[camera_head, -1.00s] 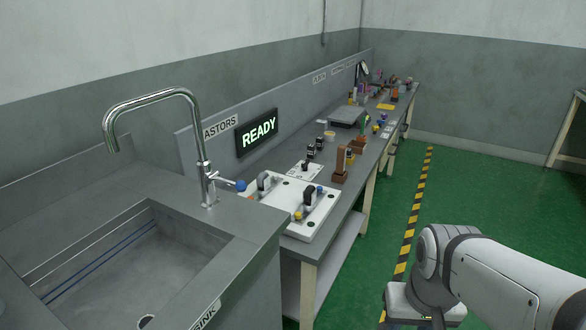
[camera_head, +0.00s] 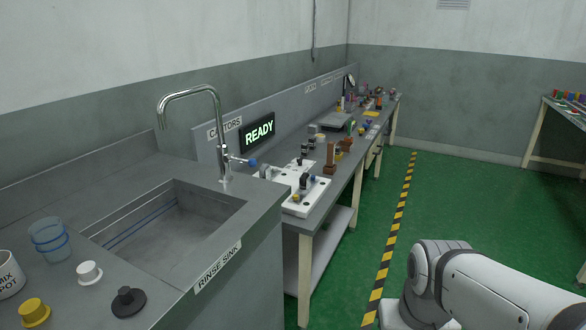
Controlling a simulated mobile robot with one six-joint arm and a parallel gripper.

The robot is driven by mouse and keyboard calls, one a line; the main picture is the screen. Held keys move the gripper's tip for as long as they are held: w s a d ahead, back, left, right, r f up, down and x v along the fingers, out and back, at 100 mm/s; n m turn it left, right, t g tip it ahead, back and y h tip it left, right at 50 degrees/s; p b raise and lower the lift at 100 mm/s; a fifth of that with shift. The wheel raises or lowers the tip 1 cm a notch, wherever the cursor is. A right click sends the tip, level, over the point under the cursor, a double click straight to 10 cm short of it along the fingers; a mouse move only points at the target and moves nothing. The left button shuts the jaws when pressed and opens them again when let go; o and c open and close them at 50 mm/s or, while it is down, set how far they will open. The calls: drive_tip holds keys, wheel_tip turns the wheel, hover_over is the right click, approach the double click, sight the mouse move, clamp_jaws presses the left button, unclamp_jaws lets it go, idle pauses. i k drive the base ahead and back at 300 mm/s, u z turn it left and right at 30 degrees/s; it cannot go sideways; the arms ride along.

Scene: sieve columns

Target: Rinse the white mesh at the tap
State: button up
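The chrome tap (camera_head: 218,135) arches over the far right corner of the grey rinse sink (camera_head: 170,225), with a blue-ended lever (camera_head: 250,162) on its right side. The sink basin looks empty. I cannot make out a white mesh with certainty. A small white round piece (camera_head: 89,273) stands on the counter in front of the sink, but I cannot tell whether it has mesh. Part of my arm shows at the lower right, over the green floor. My gripper is outside the picture, so its state and anything in it are hidden.
On the near counter stand a clear blue-banded cup (camera_head: 50,240), a white pot (camera_head: 9,275), a yellow piece (camera_head: 34,311) and a black knobbed disc (camera_head: 128,301). A lit READY sign (camera_head: 259,131) stands behind the bench's white fixture board (camera_head: 300,190). The green floor (camera_head: 450,200) on the right is open.

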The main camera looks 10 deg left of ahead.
sight(251, 162)
drive_tip(key=u, duration=0.15)
drive_tip(key=i, duration=0.85)
drive_tip(key=z, duration=0.05)
